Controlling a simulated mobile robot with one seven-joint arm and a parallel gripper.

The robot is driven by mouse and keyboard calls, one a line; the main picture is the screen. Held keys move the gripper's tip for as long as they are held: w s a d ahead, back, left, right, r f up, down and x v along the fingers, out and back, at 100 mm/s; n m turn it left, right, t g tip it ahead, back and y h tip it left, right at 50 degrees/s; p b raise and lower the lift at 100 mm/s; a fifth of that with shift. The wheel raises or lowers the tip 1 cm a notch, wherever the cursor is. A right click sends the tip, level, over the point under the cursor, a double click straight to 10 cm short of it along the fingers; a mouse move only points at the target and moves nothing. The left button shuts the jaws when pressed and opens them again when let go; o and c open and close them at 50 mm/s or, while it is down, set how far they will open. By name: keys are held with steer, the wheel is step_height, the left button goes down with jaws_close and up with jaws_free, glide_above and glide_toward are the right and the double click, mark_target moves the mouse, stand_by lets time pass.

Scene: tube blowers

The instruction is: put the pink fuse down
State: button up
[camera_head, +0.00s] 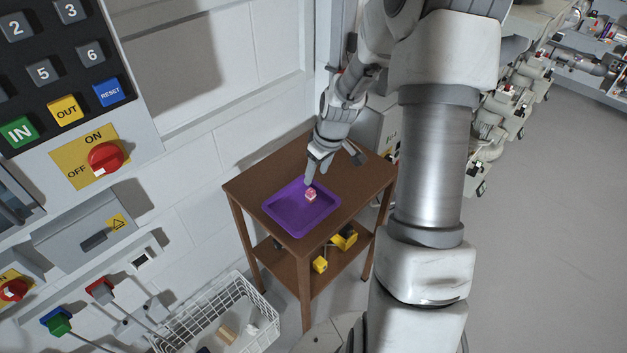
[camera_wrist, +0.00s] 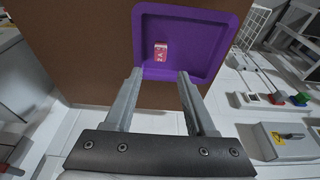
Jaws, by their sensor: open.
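The pink fuse (camera_head: 311,195) is a small pinkish-red block lying in the purple tray (camera_head: 285,222) on the brown wooden table. In the wrist view the fuse (camera_wrist: 160,52) lies on the floor of the tray (camera_wrist: 205,62), with pale markings on its face. My gripper (camera_head: 315,174) is just beyond the fuse at the tray's far edge. In the wrist view my gripper (camera_wrist: 160,74) has its two fingers well apart with nothing between them. The fuse is just past the fingertips, apart from both.
The brown table (camera_head: 357,188) has bare top to the right of the tray. Yellow objects (camera_head: 343,240) sit on its lower shelf. A white wire basket (camera_head: 222,318) stands at the front left. A wall panel with buttons (camera_head: 65,75) is at the left.

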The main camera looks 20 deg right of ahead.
steer(key=shift+v, duration=1.5)
